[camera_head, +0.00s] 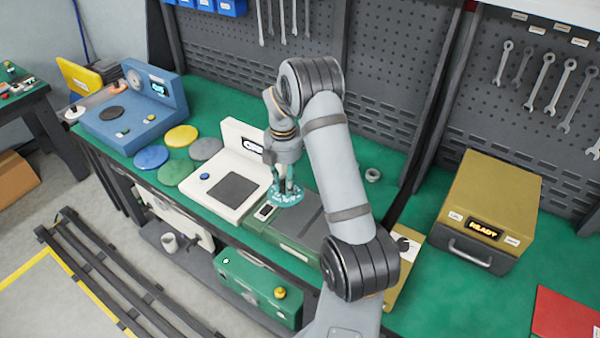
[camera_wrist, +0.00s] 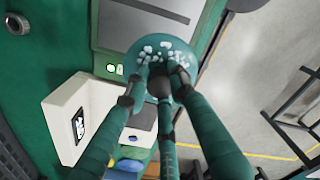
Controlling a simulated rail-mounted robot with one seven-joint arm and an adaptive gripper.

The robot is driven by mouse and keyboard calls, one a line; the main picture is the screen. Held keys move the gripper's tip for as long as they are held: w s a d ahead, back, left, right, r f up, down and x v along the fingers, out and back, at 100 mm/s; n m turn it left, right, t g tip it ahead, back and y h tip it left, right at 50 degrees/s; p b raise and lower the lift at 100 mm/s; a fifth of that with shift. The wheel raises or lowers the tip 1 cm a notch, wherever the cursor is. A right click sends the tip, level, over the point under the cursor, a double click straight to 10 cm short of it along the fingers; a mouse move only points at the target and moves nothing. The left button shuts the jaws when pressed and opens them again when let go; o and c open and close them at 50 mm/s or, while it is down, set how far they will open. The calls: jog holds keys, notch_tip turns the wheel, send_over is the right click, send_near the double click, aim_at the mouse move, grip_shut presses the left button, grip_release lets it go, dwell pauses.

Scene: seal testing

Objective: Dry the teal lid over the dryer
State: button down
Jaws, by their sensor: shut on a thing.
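My gripper (camera_head: 288,183) is shut on the teal lid (camera_head: 283,198), pointing down. White droplets or spots cover the lid's top; they also show on the lid in the wrist view (camera_wrist: 146,46), between the fingertips (camera_wrist: 160,72). That top also shows in the wrist view (camera_wrist: 133,28), beside two green lights (camera_wrist: 115,69). I cannot tell the gap between lid and unit.
A white scale (camera_head: 228,187) stands just left of the unit. Several coloured discs (camera_head: 180,136) and a blue device (camera_head: 135,112) lie further left. A yellow box reading READY (camera_head: 488,205) stands at right. A small metal ring (camera_head: 373,175) lies behind my arm.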

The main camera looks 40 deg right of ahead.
aim_at(301, 185)
jog(key=shift+n, duration=0.9)
jog(key=d, duration=0.1)
jog(key=d+f, duration=0.1)
jog(key=d, duration=0.1)
jog(key=s+d, duration=0.1)
jog(key=shift+d+f+p, duration=0.35)
jog(key=shift+d+f, duration=0.1)
jog(key=shift+f, duration=0.1)
notch_tip(301, 185, down, 8)
jog(key=b, duration=0.6)
jog(key=shift+r, duration=0.25)
jog(key=shift+s, duration=0.2)
jog(key=shift+s+d+b, duration=0.3)
jog(key=shift+s+d, duration=0.15)
jog(key=shift+s, duration=1.1)
jog(key=shift+s+d+b, duration=0.25)
jog(key=shift+s+d, duration=0.2)
jog(key=shift+s, duration=1.1)
jog(key=shift+s+d+b, duration=0.3)
jog(key=shift+s+d, duration=0.15)
jog(key=shift+s, duration=1.1)
